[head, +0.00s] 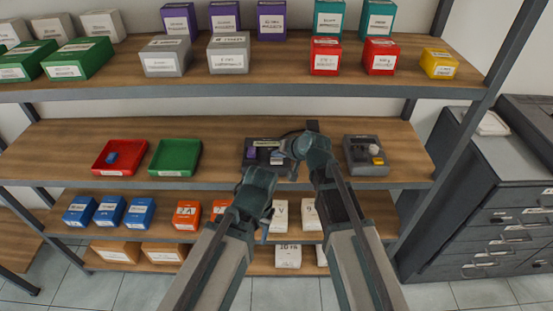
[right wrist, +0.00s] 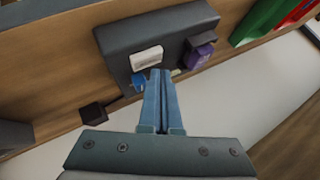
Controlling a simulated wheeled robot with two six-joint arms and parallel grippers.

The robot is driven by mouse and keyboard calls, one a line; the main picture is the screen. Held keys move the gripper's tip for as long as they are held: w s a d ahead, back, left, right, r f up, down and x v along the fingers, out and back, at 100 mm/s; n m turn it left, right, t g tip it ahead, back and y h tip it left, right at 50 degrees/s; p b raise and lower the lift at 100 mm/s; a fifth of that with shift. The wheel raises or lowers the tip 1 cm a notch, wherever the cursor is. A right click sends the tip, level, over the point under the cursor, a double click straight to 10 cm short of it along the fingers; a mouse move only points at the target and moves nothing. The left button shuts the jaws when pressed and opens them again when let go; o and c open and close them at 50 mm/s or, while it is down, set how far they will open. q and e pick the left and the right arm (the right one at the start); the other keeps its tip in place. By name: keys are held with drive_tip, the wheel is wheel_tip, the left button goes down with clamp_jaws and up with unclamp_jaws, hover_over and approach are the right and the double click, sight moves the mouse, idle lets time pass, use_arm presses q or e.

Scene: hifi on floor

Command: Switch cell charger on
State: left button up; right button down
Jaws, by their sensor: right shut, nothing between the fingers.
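The cell charger, a dark box (head: 250,161), stands on the middle shelf, partly hidden behind my right gripper. In the right wrist view, the charger (right wrist: 118,45) carries a raised white piece (right wrist: 146,58), a small blue part (right wrist: 138,82) and a purple cell (right wrist: 198,56) under a dark holder. My right gripper (head: 288,150) is shut and empty at the charger's right side. In the wrist view, its fingertips (right wrist: 157,73) overlap the charger's edge, close to the blue part; I cannot tell whether they touch. My left gripper (head: 266,214) hangs lower, in front of the shelf edge; its jaws are unclear.
A grey device (head: 365,168) with a white and a yellow part stands right of the charger. A red tray (head: 105,164) holding a blue item and an empty green tray (head: 175,165) stand to the left. The upper shelf (head: 120,88) with boxes lies above.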

sight(278, 162)
drive_tip(key=shift+r+p, duration=2.7)
drive_tip(key=shift+r, duration=0.2)
drive_tip(key=shift+f, duration=0.1)
drive_tip(key=s+d+f+n+g+h, duration=0.2)
drive_tip(key=s, duration=0.6)
drive_tip(key=s+d+f+n+g+h, duration=0.1)
drive_tip(key=s+f+g+h, duration=0.1)
drive_tip(key=s, duration=0.7)
drive_tip(key=s+d+f+n+g+h+b, duration=0.1)
drive_tip(key=s+d+f+n+g+h, duration=0.1)
drive_tip(key=s, duration=0.6)
drive_tip(key=shift+s+d+f+n+g+h, duration=0.3)
drive_tip(key=shift+s+f+g+h, duration=0.1)
drive_tip(key=shift+f+g, duration=0.4)
